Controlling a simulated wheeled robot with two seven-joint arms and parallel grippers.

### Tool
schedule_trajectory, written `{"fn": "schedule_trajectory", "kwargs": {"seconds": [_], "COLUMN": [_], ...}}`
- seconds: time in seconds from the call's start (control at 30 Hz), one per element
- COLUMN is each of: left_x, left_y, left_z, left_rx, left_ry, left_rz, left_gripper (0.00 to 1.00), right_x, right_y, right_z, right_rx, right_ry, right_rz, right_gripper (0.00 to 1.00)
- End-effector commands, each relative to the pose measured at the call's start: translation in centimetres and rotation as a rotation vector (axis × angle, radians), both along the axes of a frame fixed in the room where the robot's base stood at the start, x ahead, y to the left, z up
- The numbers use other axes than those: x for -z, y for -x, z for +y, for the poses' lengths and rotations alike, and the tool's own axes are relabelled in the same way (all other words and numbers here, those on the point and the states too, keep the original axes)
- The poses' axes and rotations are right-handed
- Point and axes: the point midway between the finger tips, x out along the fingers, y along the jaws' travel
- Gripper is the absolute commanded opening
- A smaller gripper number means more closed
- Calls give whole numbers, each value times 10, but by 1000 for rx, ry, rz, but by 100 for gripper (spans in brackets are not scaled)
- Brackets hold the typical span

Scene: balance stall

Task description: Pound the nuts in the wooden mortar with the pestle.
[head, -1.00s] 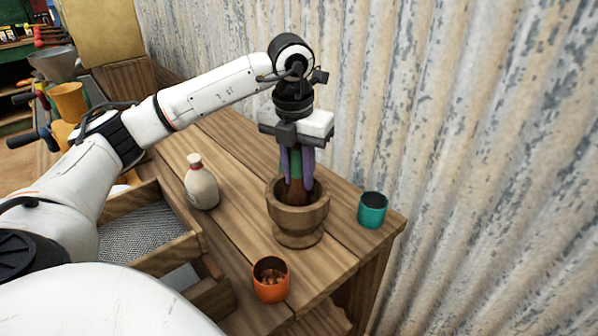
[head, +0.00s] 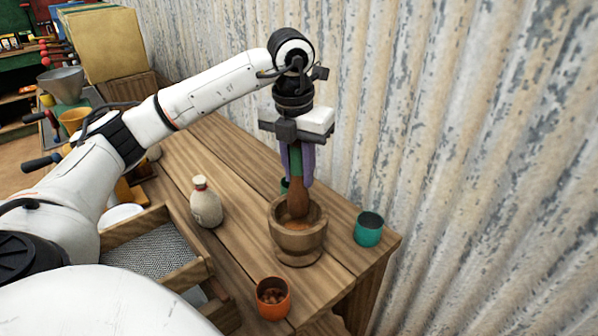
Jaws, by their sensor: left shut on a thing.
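The wooden mortar (head: 298,243) stands upright on the wooden table near its right end. Brownish stuff shows inside its bowl, but I cannot make out single nuts. My left gripper (head: 297,165) is above the mortar, pointing down, shut on the green upper part of the pestle. The brown wooden pestle (head: 299,200) is upright, its lower end inside the mouth of the mortar. Whether its tip touches the bottom is hidden. An orange cup (head: 273,300) with several brown nuts in it stands at the front edge. My right gripper is not in view.
A teal cup (head: 368,229) stands right of the mortar. A green thing (head: 284,186) is partly hidden behind the pestle. A corrugated wall (head: 450,130) closes the back.

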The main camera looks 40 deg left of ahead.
Motion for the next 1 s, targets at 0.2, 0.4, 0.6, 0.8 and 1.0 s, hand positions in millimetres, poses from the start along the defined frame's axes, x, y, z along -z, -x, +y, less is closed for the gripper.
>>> {"fn": "schedule_trajectory", "kwargs": {"seconds": [0.2, 0.4, 0.6, 0.8, 1.0], "left_x": [-25, -42, -50, -50, -49], "left_y": [-1, -1, 0, 0, 0], "left_z": [0, 0, 0, 0, 0], "left_rx": [-1, 0, 1, 0, 0], "left_ry": [0, 0, 1, 1, 0], "left_rz": [-2, -3, -1, -1, -1], "left_gripper": [0, 0, 0, 0, 0], "right_x": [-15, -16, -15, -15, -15], "right_y": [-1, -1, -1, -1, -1], "right_z": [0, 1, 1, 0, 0], "right_rx": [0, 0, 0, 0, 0], "right_ry": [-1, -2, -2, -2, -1], "right_rz": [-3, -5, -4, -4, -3], "right_gripper": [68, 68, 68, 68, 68]}}
